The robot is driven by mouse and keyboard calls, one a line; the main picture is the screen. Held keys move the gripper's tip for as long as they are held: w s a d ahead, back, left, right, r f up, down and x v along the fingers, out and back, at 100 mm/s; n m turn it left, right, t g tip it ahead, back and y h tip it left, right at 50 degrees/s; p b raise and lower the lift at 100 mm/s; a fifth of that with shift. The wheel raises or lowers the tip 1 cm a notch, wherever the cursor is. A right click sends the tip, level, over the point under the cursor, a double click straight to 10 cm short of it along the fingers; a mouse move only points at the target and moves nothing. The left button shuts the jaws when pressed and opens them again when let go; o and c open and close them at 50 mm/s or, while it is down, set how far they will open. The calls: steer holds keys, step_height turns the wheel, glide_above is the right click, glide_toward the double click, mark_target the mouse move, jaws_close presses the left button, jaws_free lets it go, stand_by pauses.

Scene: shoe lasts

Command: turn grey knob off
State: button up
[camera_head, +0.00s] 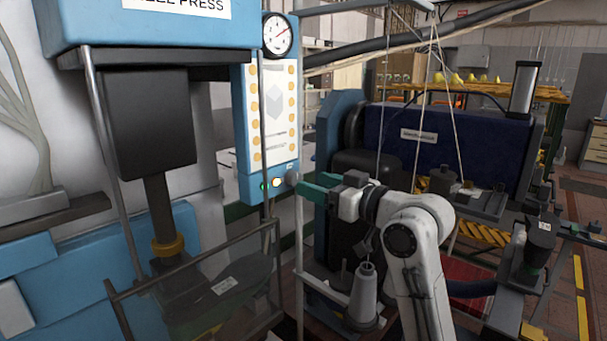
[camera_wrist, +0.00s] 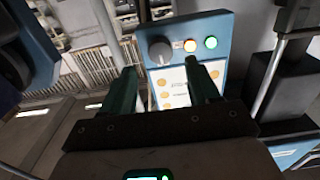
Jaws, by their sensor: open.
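The grey knob (camera_head: 291,178) sits low on the blue control panel of the press, at the right end of a row with two lights. In the wrist view the round knob (camera_wrist: 160,50) lies just beyond the fingertips, between their lines. A pale mark shows on its face, but its exact setting is too small to read. My gripper (camera_head: 308,185) has green fingers pointing left at the knob. In the wrist view my gripper (camera_wrist: 164,74) is open and empty, with a gap between its fingers and the knob.
An orange-white light (camera_wrist: 190,45) and a green light (camera_wrist: 210,42) glow beside the knob. A pressure gauge (camera_head: 277,35) tops the panel. A thin upright rod and a clear guard (camera_head: 215,285) stand in front of the press.

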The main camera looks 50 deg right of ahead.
mark_target(297, 179)
steer(key=shift+w+a+p, duration=0.1)
steer(key=shift+w+p, duration=0.4)
steer(key=shift+w, duration=1.75)
steer(key=c, duration=1)
